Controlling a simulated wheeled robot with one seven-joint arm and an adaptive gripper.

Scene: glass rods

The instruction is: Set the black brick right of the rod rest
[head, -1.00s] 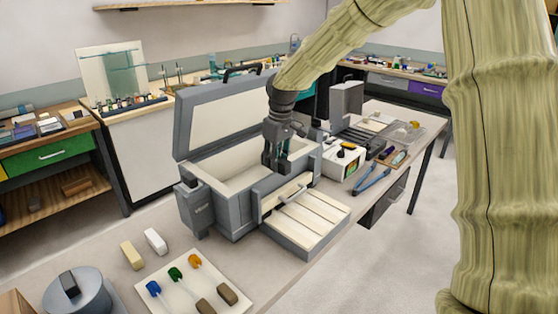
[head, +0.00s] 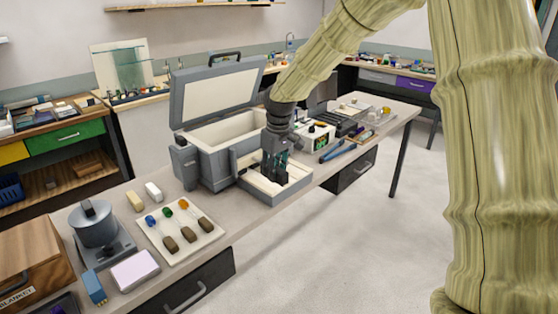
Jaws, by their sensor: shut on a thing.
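My gripper (head: 275,172) points down over the pale-slatted tray (head: 293,188) at the front of the open grey kiln box. It is shut on a dark thing that seems to be the black brick. Its outline merges with the dark fingers, and I cannot tell whether it touches the tray. I cannot tell for sure which thing is the rod rest. A dark grooved block (head: 344,128) stands further along the bench, right of the white box with coloured marks.
The grey kiln box (head: 215,160) has its lid (head: 218,95) raised behind my gripper. Blue pliers (head: 335,152) lie to the right near the bench edge. A pale board (head: 205,238) with colour-tipped tools lies at front left.

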